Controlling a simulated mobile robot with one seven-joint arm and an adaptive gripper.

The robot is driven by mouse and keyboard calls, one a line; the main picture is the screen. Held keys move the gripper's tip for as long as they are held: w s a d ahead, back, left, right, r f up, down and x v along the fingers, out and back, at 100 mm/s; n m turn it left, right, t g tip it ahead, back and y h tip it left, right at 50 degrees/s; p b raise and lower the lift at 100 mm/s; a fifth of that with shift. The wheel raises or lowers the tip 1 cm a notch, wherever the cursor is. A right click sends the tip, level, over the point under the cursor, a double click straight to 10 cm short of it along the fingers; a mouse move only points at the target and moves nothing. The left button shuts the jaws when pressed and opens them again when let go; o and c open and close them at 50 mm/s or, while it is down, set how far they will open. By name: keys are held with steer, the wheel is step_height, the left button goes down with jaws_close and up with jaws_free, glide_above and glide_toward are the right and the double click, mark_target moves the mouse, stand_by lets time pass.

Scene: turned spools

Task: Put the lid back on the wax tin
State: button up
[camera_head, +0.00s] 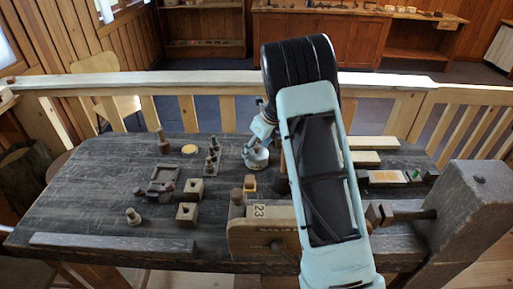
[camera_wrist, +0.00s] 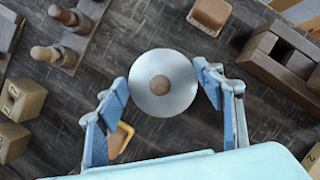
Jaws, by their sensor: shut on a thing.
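A round silver lid (camera_wrist: 151,97) with a brown knob at its centre lies between the fingertips of my gripper (camera_wrist: 163,84) in the wrist view. The blue fingers are closed on its two sides. In the head view my gripper (camera_head: 259,143) holds the lid (camera_head: 256,160) over the middle of the bench; its exact height is hard to tell. A round yellow-topped thing (camera_head: 190,149), seemingly the open wax tin, stands to the left of my gripper in the head view.
Turned pegs on a rack (camera_head: 212,160), wooden blocks with holes (camera_head: 194,189) and a shallow tray (camera_head: 164,179) stand left of my gripper. A small brown block (camera_head: 250,184) is in front of it. The bench's left front (camera_head: 85,215) is mostly clear.

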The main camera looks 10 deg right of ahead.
steer(key=o, duration=1.5)
steer(key=shift+r, duration=0.15)
steer(key=shift+r+p, duration=3.2)
steer(key=shift+r, duration=0.2)
jaws_close()
